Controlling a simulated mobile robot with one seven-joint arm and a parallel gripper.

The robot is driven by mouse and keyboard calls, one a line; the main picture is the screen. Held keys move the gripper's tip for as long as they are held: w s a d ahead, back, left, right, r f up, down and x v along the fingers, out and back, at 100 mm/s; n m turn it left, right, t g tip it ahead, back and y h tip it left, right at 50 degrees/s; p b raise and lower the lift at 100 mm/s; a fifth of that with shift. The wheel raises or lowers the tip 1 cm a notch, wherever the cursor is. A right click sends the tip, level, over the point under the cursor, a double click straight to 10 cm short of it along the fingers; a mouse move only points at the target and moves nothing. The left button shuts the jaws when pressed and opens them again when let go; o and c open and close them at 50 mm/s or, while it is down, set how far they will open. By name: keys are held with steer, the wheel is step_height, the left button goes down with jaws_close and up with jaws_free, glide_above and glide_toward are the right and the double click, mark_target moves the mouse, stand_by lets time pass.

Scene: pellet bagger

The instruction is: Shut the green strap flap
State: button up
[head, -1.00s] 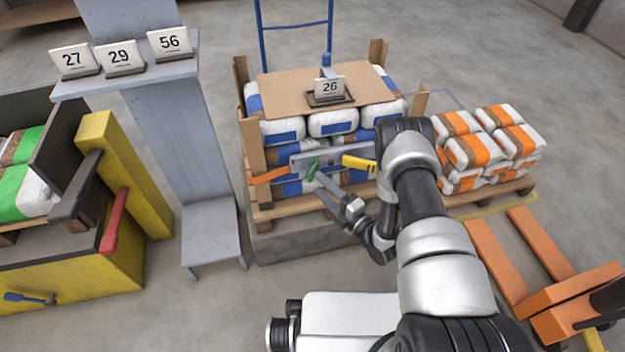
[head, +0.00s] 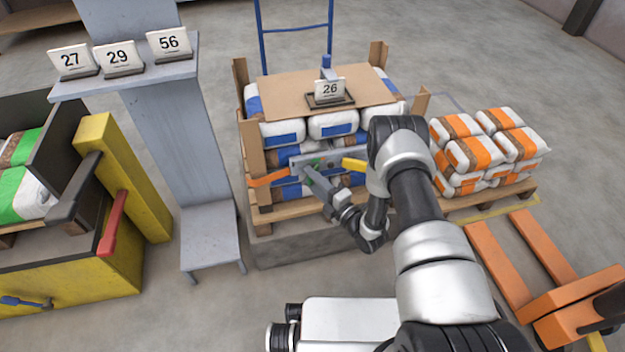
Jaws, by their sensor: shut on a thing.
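A grey strap plate (head: 327,159) runs across the front of the pallet stack of blue-and-white bags (head: 333,122). It carries an orange flap (head: 270,179) sticking out at left and a yellow flap (head: 353,165) at right. The green strap flap sits between them and is now almost wholly hidden by my fingers. My gripper (head: 307,171) reaches in from the lower right, its fingertips at the plate. It is shut on the green flap, as far as I can see; how far the flap is swung cannot be told.
A number 26 card (head: 329,90) stands on the cardboard top sheet (head: 290,92). A grey stand (head: 172,130) with cards 27, 29 and 56 is at left, beside a yellow machine (head: 75,262). Orange-and-white bags (head: 487,150) and an orange pallet jack (head: 560,290) are at right.

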steer(key=shift+a+r+m+t+h, duration=0.1)
steer(key=shift+a+m+t+h, duration=0.3)
steer(key=shift+m+h, duration=0.1)
steer(key=shift+w+a+m+t+h, duration=0.15)
steer(key=shift+m+t+h, duration=0.35)
steer(key=shift+h, duration=0.3)
steer(key=shift+w+a+m+t+h, duration=0.15)
steer(key=shift+m+t+h, duration=0.25)
steer(key=shift+m+h, duration=0.3)
steer(key=o, duration=1.1)
steer(key=shift+c, duration=0.2)
steer(key=p+v, duration=0.6)
steer(key=v, duration=1.1)
steer(key=shift+s, duration=0.25)
steer(key=shift+d, duration=0.1)
steer(key=shift+c, duration=0.3)
